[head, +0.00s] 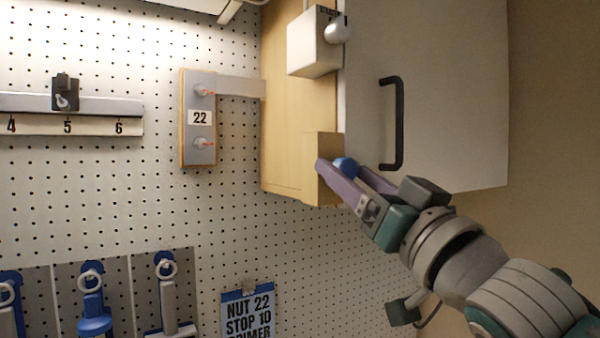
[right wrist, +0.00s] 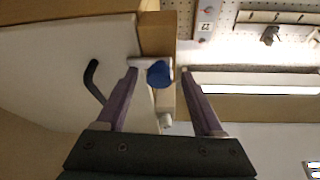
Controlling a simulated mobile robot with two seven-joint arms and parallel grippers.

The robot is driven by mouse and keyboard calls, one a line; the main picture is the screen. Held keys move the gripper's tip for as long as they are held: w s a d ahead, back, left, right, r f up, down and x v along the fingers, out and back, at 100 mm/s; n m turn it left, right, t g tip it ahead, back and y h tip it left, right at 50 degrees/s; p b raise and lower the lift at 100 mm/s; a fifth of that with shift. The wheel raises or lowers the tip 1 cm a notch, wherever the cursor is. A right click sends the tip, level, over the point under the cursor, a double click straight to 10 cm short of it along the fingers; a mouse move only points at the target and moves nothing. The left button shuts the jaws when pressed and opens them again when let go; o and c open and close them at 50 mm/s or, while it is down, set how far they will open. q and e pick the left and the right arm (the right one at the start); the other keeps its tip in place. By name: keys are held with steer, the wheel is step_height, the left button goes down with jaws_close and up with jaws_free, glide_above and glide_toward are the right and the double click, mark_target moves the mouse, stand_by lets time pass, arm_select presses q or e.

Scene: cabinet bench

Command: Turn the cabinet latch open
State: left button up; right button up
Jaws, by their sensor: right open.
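The cabinet has a pale door (head: 440,100) with a black bar handle (head: 398,122), and the door looks closed. A blue latch knob (head: 346,166) sits at the door's lower left edge, beside a wooden block (head: 322,150). My right gripper (head: 343,168) is open at this knob. In the right wrist view the blue knob (right wrist: 160,74) lies between the two spread fingertips, closer to the left finger, and I cannot tell whether either touches it. The black handle (right wrist: 93,82) shows left of the fingers there. My left gripper is not in view.
A white box (head: 314,45) with a pale round knob (head: 338,30) is mounted higher on the cabinet's edge. A plate marked 22 (head: 199,118) and a numbered rail (head: 68,112) are on the pegboard (head: 130,190). Blue-handled tools (head: 92,308) hang lower left.

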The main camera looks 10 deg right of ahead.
steer(key=shift+c, duration=0.2)
jaws_close()
